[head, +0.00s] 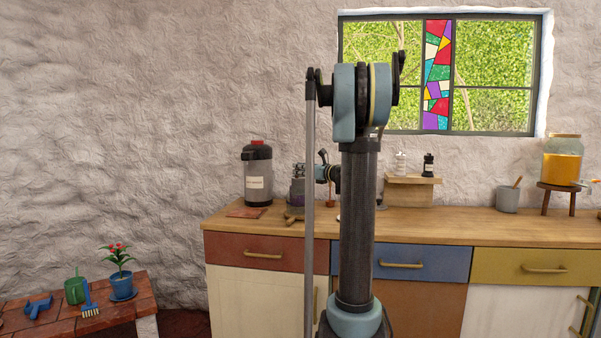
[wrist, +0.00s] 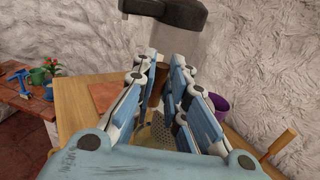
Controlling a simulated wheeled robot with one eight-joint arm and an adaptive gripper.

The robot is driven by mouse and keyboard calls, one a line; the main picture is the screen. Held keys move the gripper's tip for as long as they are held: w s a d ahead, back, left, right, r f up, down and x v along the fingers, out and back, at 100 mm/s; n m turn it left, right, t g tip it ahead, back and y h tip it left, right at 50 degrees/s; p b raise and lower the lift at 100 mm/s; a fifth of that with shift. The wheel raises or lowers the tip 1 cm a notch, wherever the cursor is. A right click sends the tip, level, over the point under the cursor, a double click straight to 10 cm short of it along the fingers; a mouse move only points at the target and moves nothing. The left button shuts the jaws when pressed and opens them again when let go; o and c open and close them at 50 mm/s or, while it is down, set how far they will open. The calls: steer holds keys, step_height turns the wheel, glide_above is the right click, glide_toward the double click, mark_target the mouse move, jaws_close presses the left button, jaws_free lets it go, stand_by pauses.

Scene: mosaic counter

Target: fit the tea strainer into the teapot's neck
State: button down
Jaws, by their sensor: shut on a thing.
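My gripper (wrist: 166,98) is shut on the tea strainer (wrist: 158,131), whose perforated metal shows low between the fingers in the wrist view. A brown piece, probably its handle, is between the fingers. In the head view my gripper (head: 325,174) is small, above the counter's back left part, partly hidden by my arm. A brown piece (head: 331,194) hangs under it. I cannot make out the teapot for sure; my arm and fingers cover much of that area. Whether the strainer touches anything below cannot be told.
A dispenser (head: 258,175) stands left of my gripper, with a reddish mat (head: 248,212) in front. A dark grey item (head: 297,191) is close to my gripper. A wooden riser (head: 410,190) with small bottles is right. The counter (head: 450,228) has free room at right.

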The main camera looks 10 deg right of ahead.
steer(key=shift+f, duration=2.2)
stand_by(0.7)
steer(key=c, duration=1.5)
jaws_free()
steer(key=shift+c, duration=0.2)
steer(key=shift+o, duration=0.6)
steer(key=o, duration=0.5)
steer(key=shift+c, duration=0.2)
steer(key=s+d+r, duration=0.3)
steer(key=s, duration=0.1)
steer(key=shift+s+d, duration=0.3)
steer(key=shift+d, duration=0.05)
